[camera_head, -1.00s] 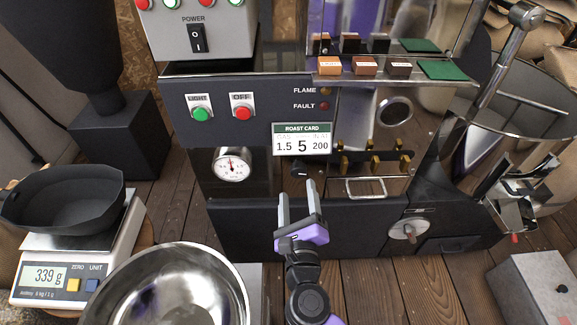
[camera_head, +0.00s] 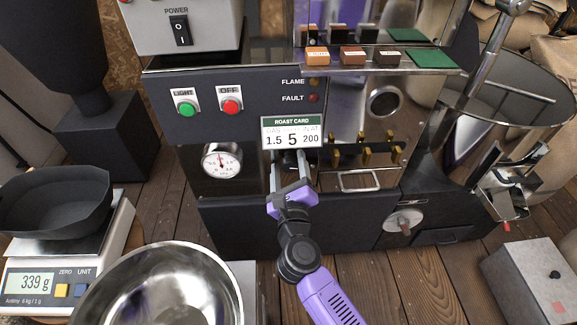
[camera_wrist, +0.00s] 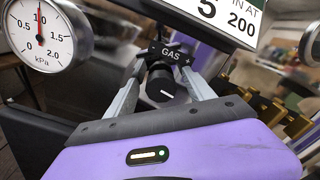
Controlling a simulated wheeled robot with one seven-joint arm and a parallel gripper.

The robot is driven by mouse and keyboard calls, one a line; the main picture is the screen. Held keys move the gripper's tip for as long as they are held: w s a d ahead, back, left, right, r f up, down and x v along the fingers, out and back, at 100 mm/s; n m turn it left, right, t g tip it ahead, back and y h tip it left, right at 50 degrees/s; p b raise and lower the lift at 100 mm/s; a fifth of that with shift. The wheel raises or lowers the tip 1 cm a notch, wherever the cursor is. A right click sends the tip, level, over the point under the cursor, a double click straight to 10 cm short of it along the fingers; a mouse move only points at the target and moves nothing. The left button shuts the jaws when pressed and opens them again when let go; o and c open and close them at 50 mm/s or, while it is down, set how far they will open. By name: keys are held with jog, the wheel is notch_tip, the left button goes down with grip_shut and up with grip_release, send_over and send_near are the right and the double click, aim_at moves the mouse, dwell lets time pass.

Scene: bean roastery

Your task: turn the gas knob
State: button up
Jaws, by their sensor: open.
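The black gas knob (camera_wrist: 165,82) sits under a GAS label (camera_wrist: 170,52) in the wrist view, with a white mark on its face. My gripper (camera_wrist: 163,72) is open, with one finger on each side of the knob; I cannot tell whether either finger touches it. In the head view my gripper (camera_head: 288,165) is at the panel just below the roast card (camera_head: 292,133), and its fingers and the card mostly hide the knob. The pressure gauge (camera_wrist: 42,33) is left of the knob, its needle near 1.0 kPa; it also shows in the head view (camera_head: 222,161).
Several brass levers (camera_head: 367,154) stand right of my gripper above a steel handle (camera_head: 359,181). Green and red buttons (camera_head: 231,106) are on the upper left of the panel. A steel bowl (camera_head: 160,290) and a scale (camera_head: 60,270) with a black pan stand at lower left.

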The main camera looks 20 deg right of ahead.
grip_shut()
jog(key=shift+r+p, duration=0.1)
jog(key=shift+p, duration=0.35)
jog(key=shift+r+n+p, duration=0.1)
jog(key=shift+n+p, duration=0.7)
jog(key=n+p, duration=0.2)
jog(key=p, duration=0.1)
jog(key=n+p, duration=0.4)
jog(key=shift+a+f, duration=0.1)
jog(key=shift+f, duration=0.1)
jog(key=shift+f+n+p, duration=0.2)
jog(key=shift+n+p, duration=0.45)
jog(key=shift+n, duration=0.45)
